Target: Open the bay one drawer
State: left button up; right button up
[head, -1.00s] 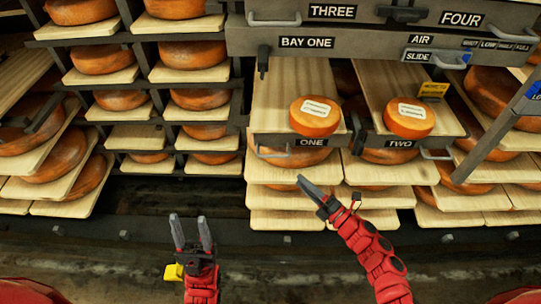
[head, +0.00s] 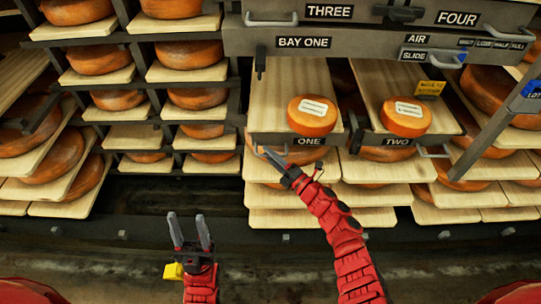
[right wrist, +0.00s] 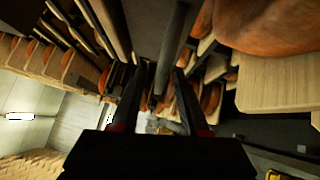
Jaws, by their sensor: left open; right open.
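The bay one drawer is a pale wooden board (head: 290,85) under the BAY ONE sign (head: 303,42), with a dark front labelled ONE (head: 311,140) and a metal handle (head: 256,147). An orange cheese wheel with a white label (head: 311,115) sits on it. My right gripper (head: 270,156) is open at the left part of this handle. In the right wrist view a dark bar (right wrist: 171,50) lies between the spread fingers (right wrist: 155,100); contact cannot be told. My left gripper (head: 189,232) is open and empty, low in front of the shelves.
Drawer TWO (head: 397,141), with its own cheese wheel (head: 404,116), is just right of drawer ONE. A grey panel (head: 380,40) with THREE, FOUR, AIR and SLIDE labels hangs above. Cheese racks (head: 140,110) fill the left. Floor in front is clear.

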grip_shut()
dwell(1.3)
